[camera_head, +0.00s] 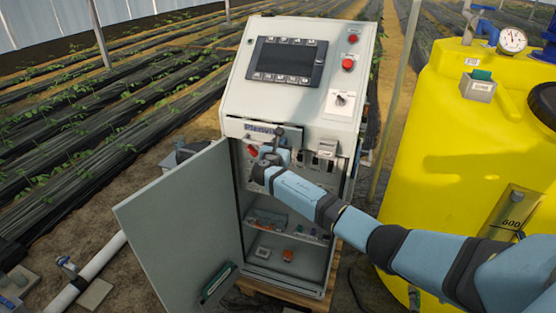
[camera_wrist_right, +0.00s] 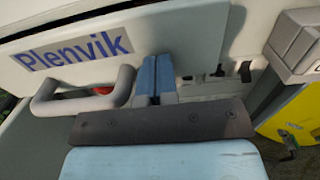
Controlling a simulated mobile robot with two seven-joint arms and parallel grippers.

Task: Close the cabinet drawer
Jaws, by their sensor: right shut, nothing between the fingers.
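The drawer front (camera_head: 262,131), a light grey panel with a blue "Plenvik" label, is high in the cabinet opening, below the control panel. In the right wrist view the drawer front (camera_wrist_right: 190,32) fills the upper middle, with a grey bow handle (camera_wrist_right: 85,97) at its left. My right gripper (camera_head: 282,153) is at the drawer. In the wrist view its two blue fingers (camera_wrist_right: 156,77) are shut and empty, just right of the handle, with their tips against or very near the panel; contact is unclear. How far the drawer stands out is hard to tell. My left gripper is out of view.
The grey cabinet (camera_head: 300,100) has its door (camera_head: 185,220) swung wide open to the left. Shelves with small parts (camera_head: 287,255) are inside below my arm. A large yellow tank (camera_head: 450,150) stands close on the right. A pipe (camera_head: 90,270) lies at lower left.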

